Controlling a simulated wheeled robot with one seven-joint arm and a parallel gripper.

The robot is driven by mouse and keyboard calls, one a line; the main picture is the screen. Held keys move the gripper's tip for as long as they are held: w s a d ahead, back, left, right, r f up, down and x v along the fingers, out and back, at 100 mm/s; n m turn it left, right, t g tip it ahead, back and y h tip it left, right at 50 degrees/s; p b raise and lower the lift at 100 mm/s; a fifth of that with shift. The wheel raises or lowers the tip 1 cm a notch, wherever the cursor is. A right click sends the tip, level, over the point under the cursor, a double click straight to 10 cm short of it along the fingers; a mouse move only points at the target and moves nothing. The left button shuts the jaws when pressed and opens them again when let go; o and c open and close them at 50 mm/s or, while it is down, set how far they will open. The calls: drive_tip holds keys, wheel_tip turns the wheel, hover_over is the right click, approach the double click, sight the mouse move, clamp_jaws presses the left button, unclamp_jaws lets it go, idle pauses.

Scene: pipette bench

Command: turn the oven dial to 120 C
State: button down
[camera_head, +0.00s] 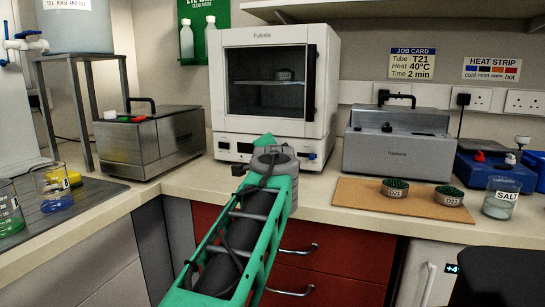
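The oven (325,90) is a white box with a dark glass door, standing on the bench at the back middle. Its door is shut, and a small dark item sits on the shelf inside. The control strip (228,151) runs below the door. A small blue-marked part (312,156) shows at its right end; I cannot tell whether this is the dial, and no setting is readable. My green arm reaches up to the oven front, and its grey end covers the middle of the strip. My gripper's fingers are hidden, so I cannot tell their opening or any contact.
A steel bath (150,150) stands left of the oven and a grey lidded unit (395,150) right of it. A brown board (355,197) with two dishes, a SALT beaker (500,200) and a blue device lie to the right. Beakers (54,188) stand far left.

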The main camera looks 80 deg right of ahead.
idle(0.3)
drive_tip(key=c, duration=1.2)
unclamp_jaws()
drive_tip(key=shift+o, duration=0.2)
drive_tip(key=p+v, duration=0.1)
drive_tip(key=v, duration=0.6)
drive_tip(key=shift+s+r, duration=0.1)
drive_tip(key=shift+s+a, duration=0.1)
drive_tip(key=shift+a, duration=0.3)
